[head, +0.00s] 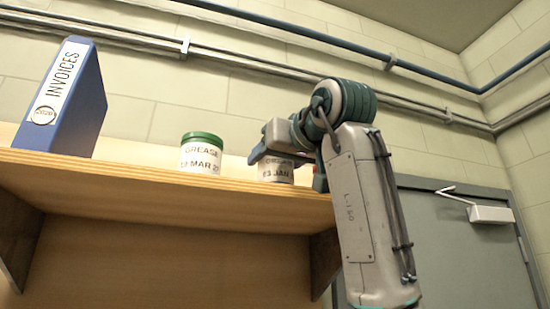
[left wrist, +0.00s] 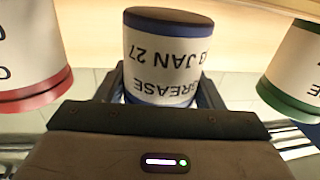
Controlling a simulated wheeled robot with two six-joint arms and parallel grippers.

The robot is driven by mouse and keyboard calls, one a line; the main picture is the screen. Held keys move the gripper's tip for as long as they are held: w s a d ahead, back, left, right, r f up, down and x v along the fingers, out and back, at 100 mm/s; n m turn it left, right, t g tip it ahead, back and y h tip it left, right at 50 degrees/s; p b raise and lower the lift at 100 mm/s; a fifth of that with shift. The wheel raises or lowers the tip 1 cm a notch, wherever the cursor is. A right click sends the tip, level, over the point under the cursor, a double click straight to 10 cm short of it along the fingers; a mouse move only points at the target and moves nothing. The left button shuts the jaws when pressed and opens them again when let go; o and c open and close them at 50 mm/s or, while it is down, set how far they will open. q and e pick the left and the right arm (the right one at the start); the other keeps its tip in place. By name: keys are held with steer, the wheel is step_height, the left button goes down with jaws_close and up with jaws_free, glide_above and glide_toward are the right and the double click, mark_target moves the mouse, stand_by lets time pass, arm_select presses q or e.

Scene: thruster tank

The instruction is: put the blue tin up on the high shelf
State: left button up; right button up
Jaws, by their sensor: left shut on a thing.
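The blue tin (left wrist: 165,65) has a white label reading GREASE and a JAN 27 date, with blue ends; it appears upside down in the left wrist view. My left gripper (left wrist: 165,98) is shut around its sides. In the head view the tin (head: 276,172) is at the front edge of the high wooden shelf (head: 170,176), towards its right end. My left gripper (head: 283,158) partly covers it there. I cannot tell whether its base touches the board. My right gripper is out of view.
A green-lidded grease tin (head: 201,155) stands left of the blue tin, and also shows in the left wrist view (left wrist: 297,75). A red-trimmed tin (left wrist: 28,50) is on the other side. A blue INVOICES binder (head: 75,105) stands at the shelf's left. Pipes (head: 300,75) run along the wall above.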

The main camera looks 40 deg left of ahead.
arm_select(q)
steer(key=shift+w+a+f, duration=0.15)
steer(key=shift+w+f, duration=0.05)
steer(key=shift+f, duration=0.35)
steer(key=shift+s, duration=0.1)
steer(key=shift+s, duration=0.1)
steer(key=shift+f, duration=0.15)
steer(key=o, duration=1.1)
